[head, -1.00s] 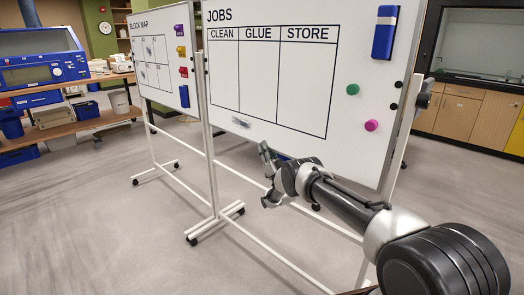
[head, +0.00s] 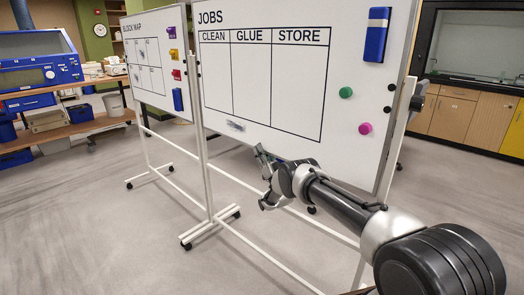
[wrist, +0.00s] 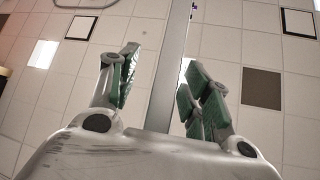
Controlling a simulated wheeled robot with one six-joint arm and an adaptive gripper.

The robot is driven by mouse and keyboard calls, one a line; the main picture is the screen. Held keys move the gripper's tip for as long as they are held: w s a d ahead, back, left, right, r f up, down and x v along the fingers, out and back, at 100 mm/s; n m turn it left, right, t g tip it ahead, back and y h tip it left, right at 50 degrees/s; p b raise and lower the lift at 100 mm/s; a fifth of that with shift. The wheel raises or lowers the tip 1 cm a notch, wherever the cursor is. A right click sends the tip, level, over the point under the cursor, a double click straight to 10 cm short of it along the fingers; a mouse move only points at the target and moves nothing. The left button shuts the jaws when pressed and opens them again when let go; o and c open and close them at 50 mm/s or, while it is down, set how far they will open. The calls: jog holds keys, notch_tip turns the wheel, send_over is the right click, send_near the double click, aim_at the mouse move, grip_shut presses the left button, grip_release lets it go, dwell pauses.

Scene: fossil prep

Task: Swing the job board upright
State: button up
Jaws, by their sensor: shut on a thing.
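The job board (head: 355,40) is the large white JOBS board with CLEAN, GLUE and STORE columns, on a white wheeled frame (head: 208,170). Its tilt against the frame is hard to judge in the head view. My gripper (head: 264,176) is at the board's lower edge, left of its middle, and is shut on it. In the wrist view the board (wrist: 178,40) shows edge-on as a grey strip between the green-padded fingers of my gripper (wrist: 162,85). The board hides part of the fingers in the head view.
A blue eraser (head: 376,34), a green magnet (head: 346,92) and a pink magnet (head: 365,128) are on the board. A dark knob (head: 417,102) is at its right post. The BLOCK MAP board (head: 148,30) stands at left. Open floor (head: 90,220) lies at front left.

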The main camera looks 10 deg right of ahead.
jog(key=v, duration=1.1)
jog(key=shift+s+f, duration=0.15)
jog(key=shift+f, duration=0.05)
